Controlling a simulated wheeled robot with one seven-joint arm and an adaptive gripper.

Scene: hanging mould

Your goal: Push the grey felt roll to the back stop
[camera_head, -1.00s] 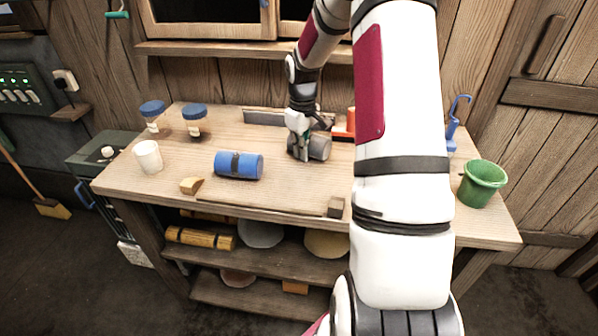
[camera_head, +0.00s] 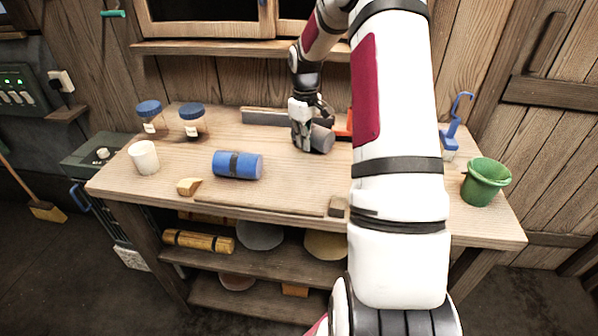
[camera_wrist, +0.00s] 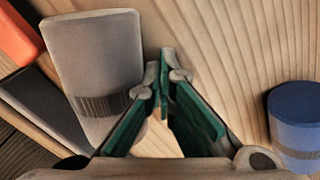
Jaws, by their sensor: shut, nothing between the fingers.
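The grey felt roll (camera_head: 322,139) lies on its side toward the back of the bench, partly hidden by my gripper in the head view. In the wrist view the roll (camera_wrist: 92,55), with a dark band, is left of my fingers. My gripper (camera_head: 303,148) is down by the bench top, on the roll's near left side. In the wrist view its green fingers (camera_wrist: 160,68) are shut and empty; contact with the roll is unclear. The back stop (camera_head: 262,118) is a grey strip along the rear. The wrist view shows a dark strip (camera_wrist: 45,105) close beyond the roll.
A blue roll (camera_head: 237,165) lies left of my gripper, with a wooden wedge (camera_head: 189,187) in front of it. A white cup (camera_head: 144,158) and two blue-lidded jars stand left. An orange object (camera_head: 343,124) is behind the roll. A green bucket (camera_head: 484,182) stands right.

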